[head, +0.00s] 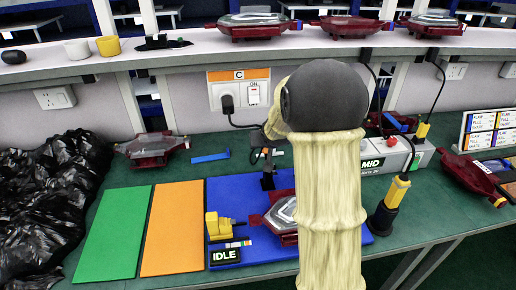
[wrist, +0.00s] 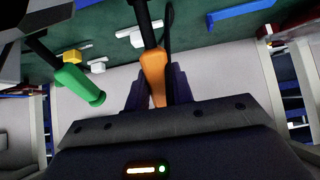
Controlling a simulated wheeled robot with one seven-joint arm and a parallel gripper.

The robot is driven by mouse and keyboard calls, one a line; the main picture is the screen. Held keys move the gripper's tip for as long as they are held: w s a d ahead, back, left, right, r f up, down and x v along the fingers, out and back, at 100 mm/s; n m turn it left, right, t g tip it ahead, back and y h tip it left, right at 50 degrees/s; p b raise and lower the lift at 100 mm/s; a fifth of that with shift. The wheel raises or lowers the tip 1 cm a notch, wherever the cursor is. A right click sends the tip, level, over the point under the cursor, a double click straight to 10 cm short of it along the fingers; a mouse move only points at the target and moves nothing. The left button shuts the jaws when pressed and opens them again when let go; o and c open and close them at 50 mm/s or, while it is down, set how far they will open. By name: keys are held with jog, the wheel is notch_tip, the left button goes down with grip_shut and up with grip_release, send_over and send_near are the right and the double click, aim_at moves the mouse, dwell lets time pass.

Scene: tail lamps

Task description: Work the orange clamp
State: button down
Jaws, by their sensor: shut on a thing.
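In the wrist view the orange clamp handle (wrist: 153,66) sits between the two dark fingers of my gripper (wrist: 155,86), which are shut on it. A dark bar runs from the handle toward the top of the picture. A green handle (wrist: 80,84) on another dark bar stands apart to the left of my gripper. In the head view my pale-sleeved arm covers the clamp's handle and my gripper. A red-framed tail lamp (head: 282,217) lies on the blue mat (head: 232,190), partly hidden by my arm.
Left of the blue mat lie an orange mat (head: 173,228) and a green mat (head: 113,232). A yellow device (head: 214,226) and an IDLE display (head: 224,256) sit at the blue mat's left. Black bags (head: 45,205) fill the far left. A black-and-yellow tool (head: 393,198) stands right of my arm.

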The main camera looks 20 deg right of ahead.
jog(key=c, duration=1.2)
grip_release()
jog(key=p+v, duration=0.7)
jog(key=v, duration=1)
jog(key=shift+s, duration=0.25)
